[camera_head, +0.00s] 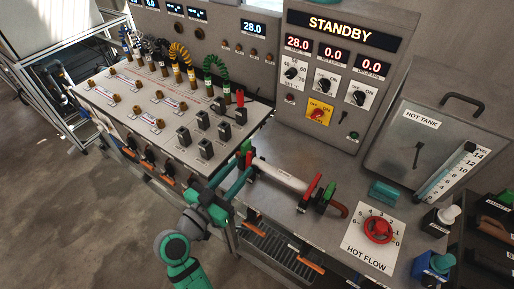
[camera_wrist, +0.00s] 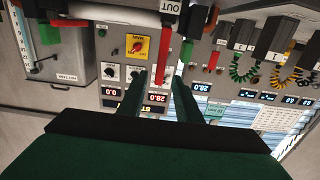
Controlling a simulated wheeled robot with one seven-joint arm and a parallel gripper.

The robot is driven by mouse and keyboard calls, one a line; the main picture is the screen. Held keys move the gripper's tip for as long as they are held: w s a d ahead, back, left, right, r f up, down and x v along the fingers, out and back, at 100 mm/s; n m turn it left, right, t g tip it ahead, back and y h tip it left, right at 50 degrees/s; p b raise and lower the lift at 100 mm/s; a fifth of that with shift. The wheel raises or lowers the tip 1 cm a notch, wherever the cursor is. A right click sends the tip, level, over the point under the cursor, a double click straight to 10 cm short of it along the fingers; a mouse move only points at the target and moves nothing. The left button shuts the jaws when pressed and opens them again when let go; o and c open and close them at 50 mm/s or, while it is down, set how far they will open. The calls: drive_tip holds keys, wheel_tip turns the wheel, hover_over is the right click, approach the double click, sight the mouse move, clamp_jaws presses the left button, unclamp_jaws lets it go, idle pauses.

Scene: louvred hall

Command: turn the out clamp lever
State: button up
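The out clamp lever (camera_wrist: 166,50) is a red bar beside a white OUT label (camera_wrist: 170,7) in the wrist view. In the head view a red lever (camera_head: 248,158) stands at the left end of a pale tube (camera_head: 280,176), beside my gripper, and is partly hidden. My gripper (camera_wrist: 158,82) has its two dark green fingers apart, with the lever's end showing between them. Whether they touch it I cannot tell. In the head view my gripper (camera_head: 241,171) is at the tube's left end. Another red lever (camera_head: 311,187) is at the right end.
A panel of terminals (camera_head: 165,105) lies left of my gripper. A STANDBY cabinet (camera_head: 335,75) stands behind. A hot tank (camera_head: 425,135) and a red HOT FLOW knob (camera_head: 378,229) are on the right. Bare steel bench (camera_head: 285,150) lies behind the tube.

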sight(247, 160)
drive_tip(key=x, duration=0.8)
drive_tip(key=shift+w, duration=0.1)
drive_tip(key=shift+w+d, duration=0.5)
drive_tip(key=shift+w, duration=0.05)
drive_tip(key=shift+c, duration=0.3)
clamp_jaws()
